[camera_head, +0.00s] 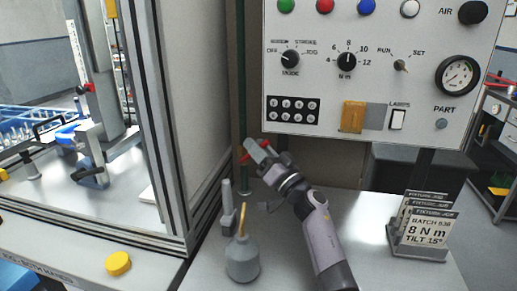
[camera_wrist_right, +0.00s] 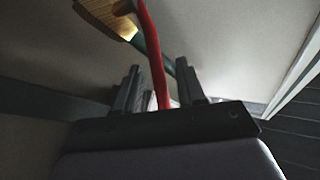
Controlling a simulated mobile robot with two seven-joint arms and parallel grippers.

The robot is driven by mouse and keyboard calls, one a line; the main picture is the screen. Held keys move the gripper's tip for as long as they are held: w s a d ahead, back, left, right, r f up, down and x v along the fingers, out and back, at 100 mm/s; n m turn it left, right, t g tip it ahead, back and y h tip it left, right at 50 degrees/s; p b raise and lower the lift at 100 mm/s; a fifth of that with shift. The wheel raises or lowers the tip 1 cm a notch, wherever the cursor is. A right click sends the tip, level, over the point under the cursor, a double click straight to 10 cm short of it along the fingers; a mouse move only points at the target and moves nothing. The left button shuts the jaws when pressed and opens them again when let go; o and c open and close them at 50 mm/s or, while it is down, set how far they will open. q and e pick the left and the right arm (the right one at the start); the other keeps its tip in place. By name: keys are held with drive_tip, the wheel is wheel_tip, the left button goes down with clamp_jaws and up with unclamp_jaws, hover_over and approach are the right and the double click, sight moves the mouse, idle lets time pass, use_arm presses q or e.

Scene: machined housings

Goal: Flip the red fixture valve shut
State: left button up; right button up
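The red valve lever (camera_wrist_right: 156,60) runs down the right wrist view and ends between the fingers of my right gripper (camera_wrist_right: 160,88). Gaps show between the lever and both fingers, so the gripper looks open around it. A dark green pipe (camera_wrist_right: 150,42) passes behind the lever. In the head view my right gripper (camera_head: 257,153) is beside the vertical green pipe (camera_head: 242,95), with red parts of the lever (camera_head: 246,159) showing at the fingertips. The valve body is mostly hidden by the gripper. My left gripper is not in view.
A control panel (camera_head: 330,95) with knobs and a gauge stands behind, right of the pipe. A framed cell (camera_head: 170,150) stands left. A grey oil can (camera_head: 242,258) and a card holder (camera_head: 415,240) are on the bench. A yellow button (camera_head: 118,263) is lower left.

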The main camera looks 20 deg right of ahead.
drive_tip(key=shift+s+d+f+p, duration=0.15)
drive_tip(key=shift+s+d+p, duration=0.05)
drive_tip(key=shift+s+p, duration=0.25)
drive_tip(key=v, duration=0.6)
drive_tip(key=shift+p, duration=0.45)
drive_tip(key=shift+f, duration=0.1)
